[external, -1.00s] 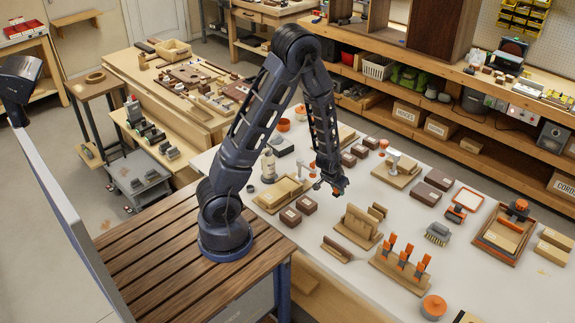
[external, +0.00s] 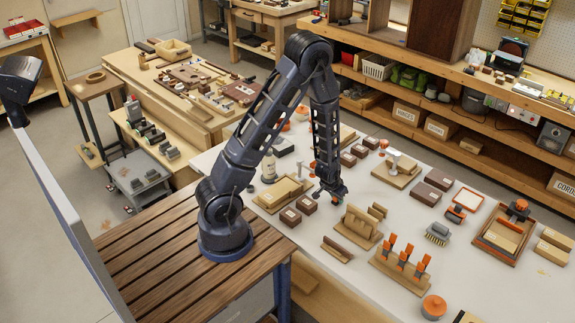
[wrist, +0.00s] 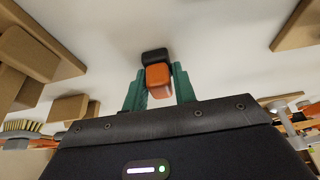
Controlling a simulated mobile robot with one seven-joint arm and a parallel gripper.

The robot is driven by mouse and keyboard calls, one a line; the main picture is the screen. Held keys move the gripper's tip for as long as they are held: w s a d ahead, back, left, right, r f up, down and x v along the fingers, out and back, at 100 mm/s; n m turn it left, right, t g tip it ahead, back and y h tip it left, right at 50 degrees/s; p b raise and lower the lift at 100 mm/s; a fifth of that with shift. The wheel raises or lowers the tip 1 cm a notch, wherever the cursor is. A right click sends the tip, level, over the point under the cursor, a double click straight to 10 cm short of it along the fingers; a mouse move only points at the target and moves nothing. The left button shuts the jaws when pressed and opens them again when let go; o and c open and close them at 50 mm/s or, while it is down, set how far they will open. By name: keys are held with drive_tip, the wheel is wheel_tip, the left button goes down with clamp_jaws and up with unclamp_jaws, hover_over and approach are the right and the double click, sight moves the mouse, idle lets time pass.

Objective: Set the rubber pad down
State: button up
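An orange and black block, which I take to be the rubber pad (wrist: 158,76), sits between the green fingers of my gripper (wrist: 158,88) in the wrist view. The fingers lie close along both sides of its orange part, and its black part points away from me. In the external view my gripper (external: 334,192) points down, low at the white table top (external: 385,215). The pad is hard to make out there. I cannot tell whether it touches the table.
Brown boxes (external: 306,204) stand just left of my gripper, and a wooden slotted holder (external: 360,225) is close on the near right. A wooden rack with orange-handled tools (external: 402,262) lies further right. Bare table shows right of my gripper.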

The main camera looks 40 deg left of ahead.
drive_tip(key=o, duration=0.4)
drive_tip(key=v, duration=1.2)
idle(0.5)
drive_tip(key=shift+w+r, duration=0.1)
drive_tip(key=shift+r, duration=0.15)
drive_tip(key=s+a+r, duration=0.4)
drive_tip(key=s+r, duration=0.3)
drive_tip(key=r, duration=0.2)
drive_tip(key=s+a+r, duration=0.4)
drive_tip(key=s+r, duration=0.2)
drive_tip(key=r, duration=0.4)
drive_tip(key=s+a+r, duration=0.4)
drive_tip(key=s+r, duration=0.3)
drive_tip(key=r, duration=0.3)
drive_tip(key=shift+s+r, duration=0.25)
drive_tip(key=shift+s, duration=0.05)
